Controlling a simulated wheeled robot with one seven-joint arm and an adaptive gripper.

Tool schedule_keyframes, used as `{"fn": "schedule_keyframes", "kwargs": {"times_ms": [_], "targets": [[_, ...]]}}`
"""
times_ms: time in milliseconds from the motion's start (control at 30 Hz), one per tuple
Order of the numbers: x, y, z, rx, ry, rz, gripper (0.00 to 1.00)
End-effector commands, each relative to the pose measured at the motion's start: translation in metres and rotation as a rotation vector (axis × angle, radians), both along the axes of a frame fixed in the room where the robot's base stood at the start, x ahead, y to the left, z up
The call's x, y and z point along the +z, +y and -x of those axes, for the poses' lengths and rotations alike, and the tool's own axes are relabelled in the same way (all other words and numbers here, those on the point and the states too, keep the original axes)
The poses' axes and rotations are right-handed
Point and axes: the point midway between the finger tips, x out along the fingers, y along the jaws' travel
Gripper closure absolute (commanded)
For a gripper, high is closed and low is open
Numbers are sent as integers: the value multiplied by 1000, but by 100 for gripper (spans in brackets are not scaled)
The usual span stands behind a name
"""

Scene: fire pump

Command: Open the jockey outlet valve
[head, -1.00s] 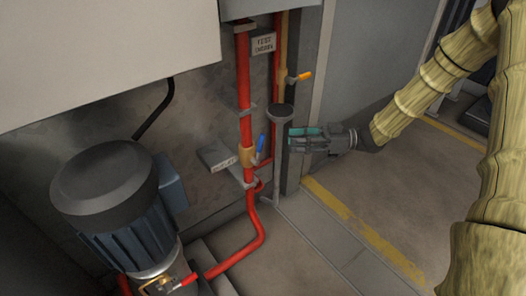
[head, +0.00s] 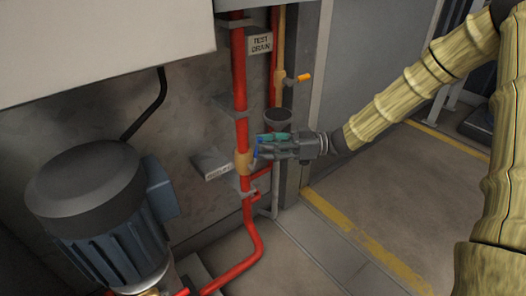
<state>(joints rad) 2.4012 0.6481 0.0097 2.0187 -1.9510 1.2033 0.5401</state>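The brass valve body (head: 242,162) sits on the upright red pipe, with a blue lever (head: 255,151) at its right side. The lever runs steeply upward and is partly covered by my fingertips. My gripper (head: 264,146) comes in from the right, roughly level, with its teal-padded fingers at the lever. I cannot tell whether the fingers touch the lever, or how far apart they are. A small label plate (head: 212,163) stands left of the valve; its text is unreadable, so I cannot confirm the valve's name.
A dark pump motor (head: 98,200) stands at the lower left. A "TEST DRAIN" sign (head: 260,44), an orange-handled valve (head: 304,77) and a grey drain funnel (head: 278,118) are close above my gripper. Open floor (head: 385,190) lies to the right.

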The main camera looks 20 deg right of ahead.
Motion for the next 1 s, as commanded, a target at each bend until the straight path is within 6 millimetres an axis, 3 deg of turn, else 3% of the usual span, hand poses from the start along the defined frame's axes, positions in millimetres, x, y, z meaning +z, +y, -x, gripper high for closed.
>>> {"fn": "schedule_keyframes", "kwargs": {"times_ms": [433,633,1000], "targets": [[1,9,-2,-1,0,0,64],[0,9,-2,-1,0,0,98],[4,11,-1,0,-7,20,100]]}}
